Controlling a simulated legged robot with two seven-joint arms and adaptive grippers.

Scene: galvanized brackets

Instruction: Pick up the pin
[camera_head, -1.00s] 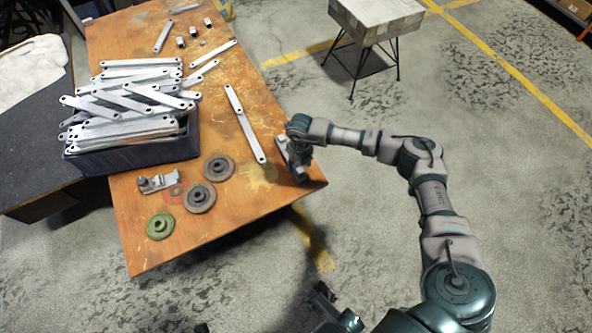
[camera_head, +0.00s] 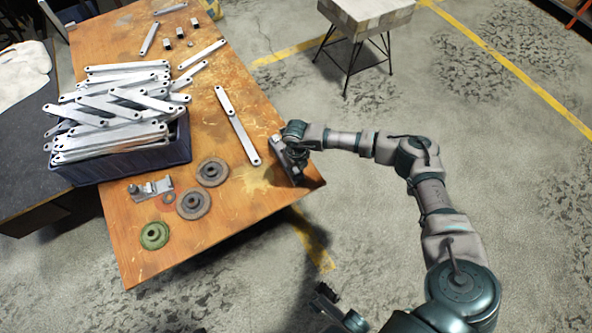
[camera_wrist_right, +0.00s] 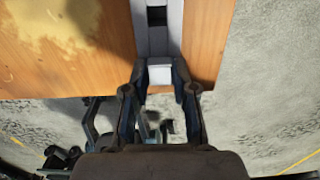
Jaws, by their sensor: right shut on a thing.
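My right gripper (camera_head: 292,155) is at the table's right edge, over a grey metal fixture (camera_head: 281,160). In the right wrist view, the fingers (camera_wrist_right: 160,88) are shut on a light grey, square-ended piece (camera_wrist_right: 160,74), which I take to be the pin. It lines up with the grey fixture (camera_wrist_right: 158,40) beyond it; I cannot tell whether the two are apart. The pin is hidden by the gripper in the head view. A dark gripper low in the head view, probably my left one (camera_head: 325,293), is off the table; its fingers are unclear.
A stool (camera_head: 365,15) stands behind on open floor.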

